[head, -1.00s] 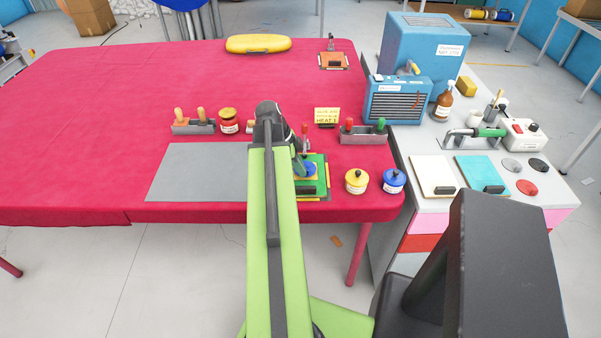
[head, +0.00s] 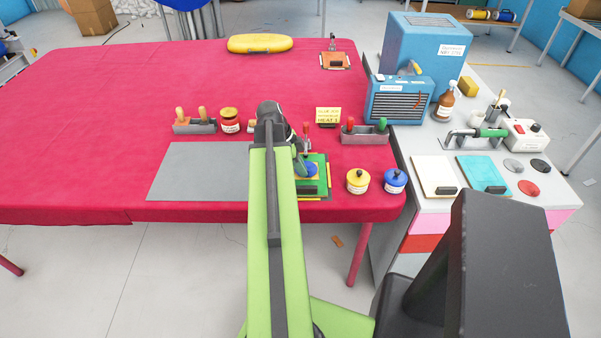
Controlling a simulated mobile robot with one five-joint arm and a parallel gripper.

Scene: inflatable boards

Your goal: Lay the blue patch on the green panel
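The green panel (head: 321,183) lies near the front edge of the red table, partly hidden by my arm. The blue patch (head: 312,170) shows as a small blue shape over the panel's middle. I cannot tell whether it lies flat on the panel or is held just above it. My gripper (head: 301,166) points down at the patch's left side, close to it or touching it. My arm hides most of the fingers, so I cannot see whether they are open or shut on the patch.
A grey mat (head: 198,172) lies left of my arm. A yellow pot (head: 358,181) and a blue pot (head: 395,181) stand right of the panel. Behind it are a yellow sign (head: 328,115) and a grey tool holder (head: 364,136). The table's far left is clear.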

